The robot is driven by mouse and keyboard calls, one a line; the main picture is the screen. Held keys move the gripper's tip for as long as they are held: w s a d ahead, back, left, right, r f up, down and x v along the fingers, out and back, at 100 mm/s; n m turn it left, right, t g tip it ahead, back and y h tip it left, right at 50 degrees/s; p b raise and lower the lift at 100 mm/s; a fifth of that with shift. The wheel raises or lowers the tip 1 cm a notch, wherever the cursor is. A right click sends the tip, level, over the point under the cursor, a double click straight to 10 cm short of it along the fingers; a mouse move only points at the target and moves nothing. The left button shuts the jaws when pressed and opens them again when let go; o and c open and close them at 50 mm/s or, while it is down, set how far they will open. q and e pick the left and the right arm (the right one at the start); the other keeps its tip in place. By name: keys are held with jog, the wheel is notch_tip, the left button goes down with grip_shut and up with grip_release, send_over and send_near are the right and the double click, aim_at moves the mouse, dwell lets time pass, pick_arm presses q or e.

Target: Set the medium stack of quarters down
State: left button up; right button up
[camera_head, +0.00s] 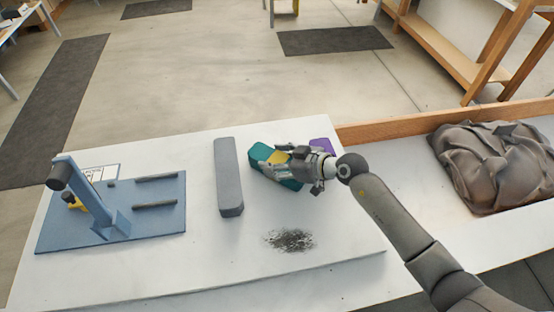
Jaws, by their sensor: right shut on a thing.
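My right gripper (285,162) reaches in from the right over the white table and is shut on a stack of quarters. The gripper hides much of what it holds. A yellow piece (278,156) shows at its fingers. Teal pieces (260,151) show beside and below the fingers, and a purple piece (321,144) shows behind the wrist. I cannot tell which colour is the medium stack, or whether the held stack touches the table. My left gripper is not in view.
A long grey block (228,175) stands left of the gripper. A blue base with a press (160,218) is at the table's left. A dark speckled patch (289,240) lies in front on the white table (330,225).

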jog(key=shift+r, duration=0.1)
jog(key=o, duration=1.4)
jog(key=v, duration=1.2)
jog(key=shift+s, duration=0.1)
